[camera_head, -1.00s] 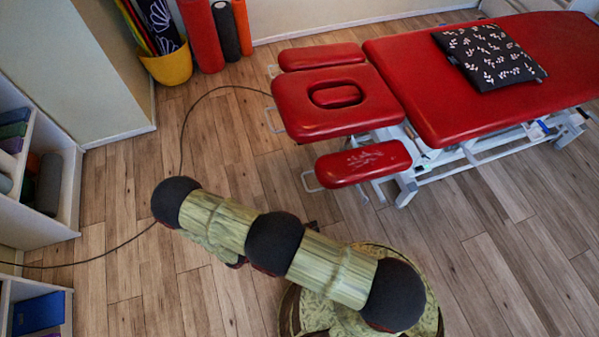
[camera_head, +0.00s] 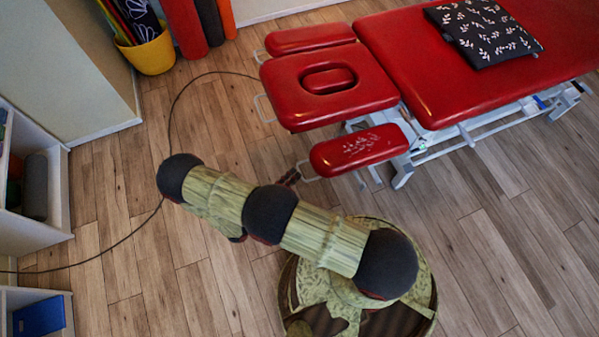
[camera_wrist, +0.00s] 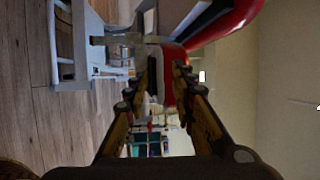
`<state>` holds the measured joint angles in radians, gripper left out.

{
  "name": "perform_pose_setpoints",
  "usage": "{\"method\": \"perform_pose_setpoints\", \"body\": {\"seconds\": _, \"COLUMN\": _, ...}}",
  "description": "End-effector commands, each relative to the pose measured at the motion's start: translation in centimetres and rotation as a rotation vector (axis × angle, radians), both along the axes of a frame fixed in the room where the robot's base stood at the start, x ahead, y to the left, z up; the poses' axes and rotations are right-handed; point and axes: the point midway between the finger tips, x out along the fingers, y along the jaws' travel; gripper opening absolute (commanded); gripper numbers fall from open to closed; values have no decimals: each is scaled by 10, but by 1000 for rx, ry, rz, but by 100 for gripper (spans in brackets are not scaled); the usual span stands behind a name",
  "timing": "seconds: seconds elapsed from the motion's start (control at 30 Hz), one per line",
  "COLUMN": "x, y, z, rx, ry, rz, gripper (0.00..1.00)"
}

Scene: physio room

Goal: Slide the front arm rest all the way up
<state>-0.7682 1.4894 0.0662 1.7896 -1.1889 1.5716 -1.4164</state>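The front arm rest (camera_head: 359,149) is a red padded cushion with pale marks, on the near side of the red face cushion (camera_head: 328,82). It sits lower than the face cushion. A thin metal loop (camera_head: 304,172) sticks out from its left end. My gripper (camera_head: 290,177) shows only as dark fingertips beside this loop, mostly hidden behind my arm. In the wrist view, my gripper (camera_wrist: 158,82) has its fingers apart. A red padded part and a dark bar show between and beyond the fingers; I cannot tell whether they touch.
The far arm rest (camera_head: 310,38) lies beyond the face cushion. A patterned dark pillow (camera_head: 482,33) lies on the red table top (camera_head: 420,60). A yellow bucket (camera_head: 150,52) and rolls stand at the back left. A cable (camera_head: 168,130) crosses the wooden floor.

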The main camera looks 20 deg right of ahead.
Motion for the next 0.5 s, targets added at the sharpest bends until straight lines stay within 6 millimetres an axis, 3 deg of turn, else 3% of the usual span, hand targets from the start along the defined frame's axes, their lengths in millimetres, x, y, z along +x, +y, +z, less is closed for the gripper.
{"method": "perform_pose_setpoints", "body": {"seconds": 0.2, "x": 10, "y": -27, "z": 1, "rx": 0, "ry": 0, "rz": -2, "gripper": 26}}
{"method": "perform_pose_setpoints", "body": {"seconds": 0.5, "x": 14, "y": -35, "z": 3, "rx": 1, "ry": -2, "rz": 0, "gripper": 26}}
